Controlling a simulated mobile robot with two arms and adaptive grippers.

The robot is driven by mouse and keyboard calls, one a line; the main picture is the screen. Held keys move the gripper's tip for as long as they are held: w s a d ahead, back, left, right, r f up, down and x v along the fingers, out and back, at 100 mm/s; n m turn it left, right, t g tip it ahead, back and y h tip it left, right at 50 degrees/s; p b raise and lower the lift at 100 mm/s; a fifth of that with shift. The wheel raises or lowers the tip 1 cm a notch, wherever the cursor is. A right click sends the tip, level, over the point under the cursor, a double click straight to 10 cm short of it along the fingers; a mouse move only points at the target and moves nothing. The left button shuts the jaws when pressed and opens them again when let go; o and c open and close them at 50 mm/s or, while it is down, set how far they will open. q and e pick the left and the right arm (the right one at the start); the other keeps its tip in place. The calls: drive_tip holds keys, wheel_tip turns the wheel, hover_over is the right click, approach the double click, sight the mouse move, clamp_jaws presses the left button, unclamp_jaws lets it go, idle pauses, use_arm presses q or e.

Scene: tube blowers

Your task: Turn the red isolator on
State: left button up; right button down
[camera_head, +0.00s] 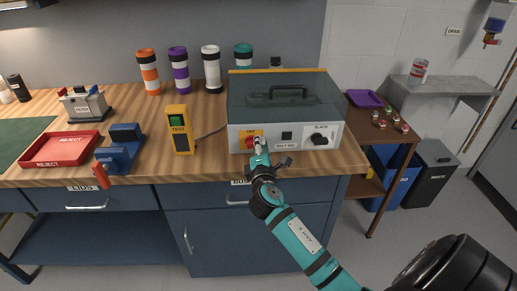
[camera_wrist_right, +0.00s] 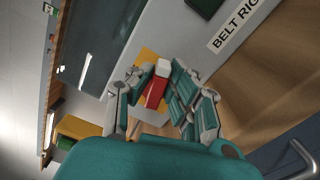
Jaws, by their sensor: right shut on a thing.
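The red isolator (camera_head: 249,142) is a red knob on a yellow plate, at the left of the front panel of the grey belt rig box (camera_head: 285,137). In the right wrist view the red handle (camera_wrist_right: 155,92) with a white end stands between the fingers, in front of its yellow plate (camera_wrist_right: 147,57). My right gripper (camera_head: 259,146) is at the isolator and shut on its handle; it also shows in the right wrist view (camera_wrist_right: 157,85). The fingers hide part of the knob in the head view. My left gripper is not in view.
A black knob marked SLACK (camera_head: 320,139) sits at the panel's right. A yellow TEST unit (camera_head: 179,130) stands left of the box. A blue vice (camera_head: 122,147) and red REJECT tray (camera_head: 62,149) are farther left. Coloured tubes stand behind.

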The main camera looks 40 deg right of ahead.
drive_tip(key=shift+f+m+b, duration=0.25)
drive_tip(key=shift+m+b, duration=0.15)
drive_tip(key=shift+m, duration=0.4)
drive_tip(key=shift+f+m+b, duration=0.2)
drive_tip(key=shift+m+b, duration=0.2)
drive_tip(key=shift+m, duration=0.4)
drive_tip(key=c, duration=1.3)
unclamp_jaws()
drive_tip(key=shift+s, duration=0.2)
drive_tip(key=v, duration=1.1)
drive_tip(key=shift+s+a, duration=0.15)
drive_tip(key=shift+s, duration=0.2)
